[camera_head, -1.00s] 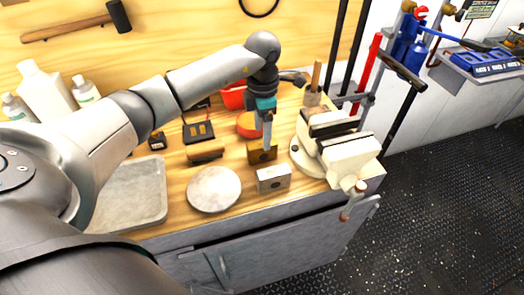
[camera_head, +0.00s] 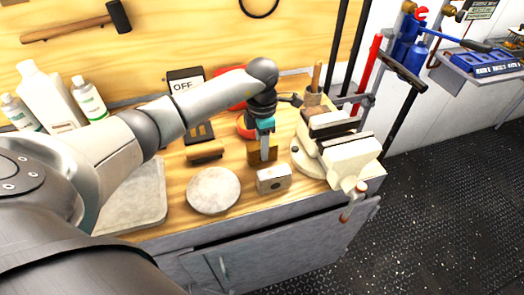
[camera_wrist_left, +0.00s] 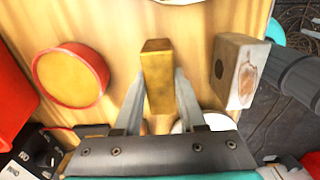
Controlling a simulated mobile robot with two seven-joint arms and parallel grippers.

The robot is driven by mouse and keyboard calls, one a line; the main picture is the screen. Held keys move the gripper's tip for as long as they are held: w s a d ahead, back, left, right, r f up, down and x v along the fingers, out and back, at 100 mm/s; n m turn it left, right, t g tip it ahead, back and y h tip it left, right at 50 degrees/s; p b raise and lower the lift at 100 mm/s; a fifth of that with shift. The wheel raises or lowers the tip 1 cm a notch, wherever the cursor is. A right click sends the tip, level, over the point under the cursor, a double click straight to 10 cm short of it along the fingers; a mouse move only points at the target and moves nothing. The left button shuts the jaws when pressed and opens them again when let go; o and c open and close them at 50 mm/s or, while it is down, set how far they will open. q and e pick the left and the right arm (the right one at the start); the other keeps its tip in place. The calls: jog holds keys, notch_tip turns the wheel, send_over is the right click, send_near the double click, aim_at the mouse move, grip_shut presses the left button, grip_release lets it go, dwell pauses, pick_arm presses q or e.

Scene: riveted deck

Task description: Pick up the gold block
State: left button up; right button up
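The gold block (camera_head: 254,155) stands on the wooden bench top, left of the vise, behind a pale block. In the left wrist view the gold block (camera_wrist_left: 156,75) lies between the two fingers. My left gripper (camera_head: 265,149) points down at the block, its near finger in front of part of it. In the left wrist view my left gripper (camera_wrist_left: 159,72) has a finger on each side of the block, with a narrow gap visible at the right finger. Contact on the left side cannot be told. My right gripper is not in view.
The pale block with a hole (camera_head: 273,180) stands close in front, and the cream vise (camera_head: 350,160) is to the right. A round disc (camera_head: 214,190) lies to the left. A red-rimmed orange round container (camera_wrist_left: 70,75) is close by in the wrist view.

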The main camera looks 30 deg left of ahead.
pick_arm(q)
grip_shut()
jog(key=shift+r, duration=0.1)
dwell(0.5)
